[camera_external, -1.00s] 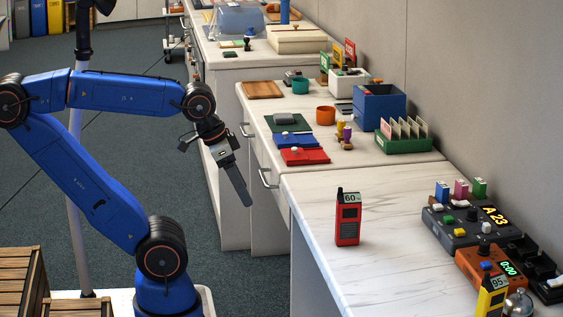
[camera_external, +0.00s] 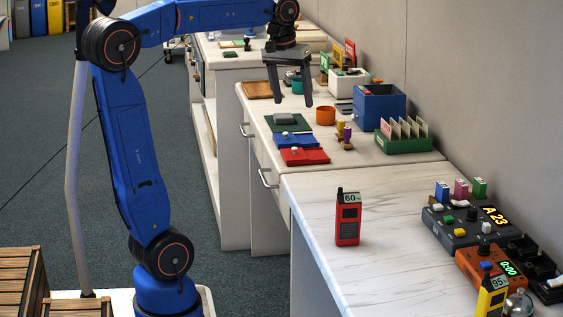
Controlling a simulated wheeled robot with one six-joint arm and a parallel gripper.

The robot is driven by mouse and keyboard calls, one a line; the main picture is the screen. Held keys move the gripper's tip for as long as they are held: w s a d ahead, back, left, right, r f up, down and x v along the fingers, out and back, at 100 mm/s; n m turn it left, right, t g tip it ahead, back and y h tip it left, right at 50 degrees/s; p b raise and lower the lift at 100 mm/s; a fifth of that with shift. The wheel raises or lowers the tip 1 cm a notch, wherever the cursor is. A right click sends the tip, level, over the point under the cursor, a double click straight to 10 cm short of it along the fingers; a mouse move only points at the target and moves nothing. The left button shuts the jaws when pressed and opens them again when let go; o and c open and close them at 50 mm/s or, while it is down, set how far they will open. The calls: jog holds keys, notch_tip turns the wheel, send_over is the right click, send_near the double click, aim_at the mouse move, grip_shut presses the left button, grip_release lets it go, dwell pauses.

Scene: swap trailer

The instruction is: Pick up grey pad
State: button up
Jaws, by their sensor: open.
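The grey pad (camera_external: 285,118) is a small, dark grey, rounded block. It lies on a dark green mat (camera_external: 303,126) on the middle counter, behind the blue and red pads. My gripper (camera_external: 293,104) points down with its two fingers spread apart.
A blue pad (camera_external: 296,140) and a red pad (camera_external: 304,157) lie in front of the green mat. An orange cup (camera_external: 325,115), a teal cup (camera_external: 297,86), stamps (camera_external: 345,134) and a blue box (camera_external: 379,107) stand nearby. A wooden board (camera_external: 262,90) lies behind.

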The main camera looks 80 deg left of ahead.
jog(key=w+a+r+n+g, duration=0.1)
jog(key=w+a+r+n, duration=0.1)
jog(key=a, duration=0.5)
jog(key=w+a+r+n, duration=0.1)
jog(key=w+a+n, duration=0.1)
jog(key=a, duration=0.5)
jog(key=n+g+h, duration=0.1)
jog(key=n, duration=0.3)
send_over(283, 114)
notch_tip(283, 114, down, 16)
jog(key=shift+d+f, duration=0.15)
jog(key=shift+f, duration=0.05)
jog(key=c, duration=1.1)
jog(key=shift+r, duration=0.1)
